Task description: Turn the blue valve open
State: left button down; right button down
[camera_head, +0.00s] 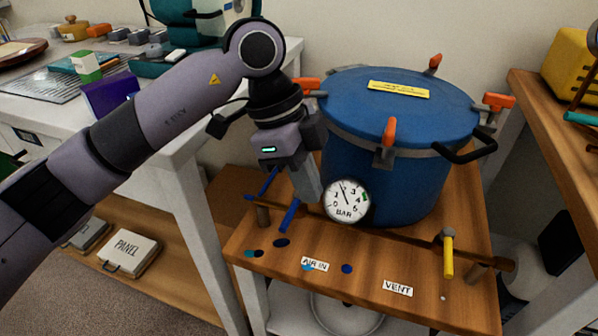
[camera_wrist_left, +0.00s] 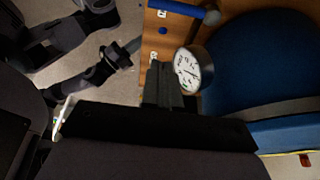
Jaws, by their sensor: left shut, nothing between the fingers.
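The blue valve (camera_head: 290,215) shows as a slim blue lever at the left of the wooden stand, above the "AIR IN" label (camera_head: 315,264). Another blue bar (camera_head: 268,182) slants behind it; whether it belongs to the valve is unclear. In the left wrist view a blue bar (camera_wrist_left: 180,8) crosses the top edge. My left gripper (camera_head: 313,197) is shut and empty, pointing down just right of the blue lever and beside the gauge (camera_head: 346,201). In the left wrist view its fingers (camera_wrist_left: 165,85) are together, apart from the blue bar. My right gripper (camera_wrist_left: 120,55) is dark and small there.
The blue pressure pot (camera_head: 400,150) with orange clamp handles stands close behind my left gripper. A yellow valve handle (camera_head: 448,253) is at the right, by the "VENT" label (camera_head: 398,288). A white table (camera_head: 150,128) stands left, a wooden shelf (camera_head: 535,110) right.

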aim_at(292, 212)
pick_arm(q)
notch_tip(292, 212, down, 6)
jog(key=a+b, duration=0.1)
jog(key=a, duration=0.1)
jog(key=shift+w, duration=0.3)
dwell(0.5)
